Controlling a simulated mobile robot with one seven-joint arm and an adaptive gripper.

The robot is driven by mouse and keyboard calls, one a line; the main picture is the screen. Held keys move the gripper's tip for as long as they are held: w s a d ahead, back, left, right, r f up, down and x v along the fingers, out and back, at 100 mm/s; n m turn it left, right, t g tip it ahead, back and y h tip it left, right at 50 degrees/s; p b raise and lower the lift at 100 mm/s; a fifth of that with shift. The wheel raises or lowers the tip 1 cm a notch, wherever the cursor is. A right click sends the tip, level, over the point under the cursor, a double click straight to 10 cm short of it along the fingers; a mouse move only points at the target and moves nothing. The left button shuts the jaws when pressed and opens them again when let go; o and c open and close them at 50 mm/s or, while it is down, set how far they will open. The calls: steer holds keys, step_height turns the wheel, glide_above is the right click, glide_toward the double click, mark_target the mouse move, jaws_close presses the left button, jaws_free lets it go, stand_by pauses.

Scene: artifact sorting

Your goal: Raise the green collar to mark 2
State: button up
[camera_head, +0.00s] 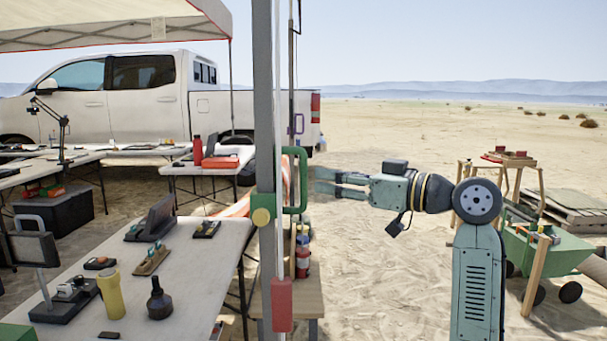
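The green collar (263,201) sits around a grey upright post (264,100) in the middle of the view. A green D-shaped handle (302,181) stands out from its right side, and a yellow round knob (261,216) is on its front. My gripper (318,181) is just right of the handle, pointing left at about its height. Its two fingers are apart with nothing visible between them. I cannot tell whether the fingertips touch the handle. No numbered mark can be read on the post.
A red block (282,305) hangs low beside the post. A purple handle (298,124) is on a thinner pole behind. A table (190,270) with tools and bottles stands at left. A green wheelbarrow (545,250) is at right. Open sand lies behind my arm.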

mark_target(306, 174)
steer(key=p+x, duration=0.1)
steer(key=x, duration=0.6)
steer(key=shift+a+p, duration=0.1)
steer(key=shift+p, duration=0.2)
steer(key=shift+c, duration=0.4)
jaws_close()
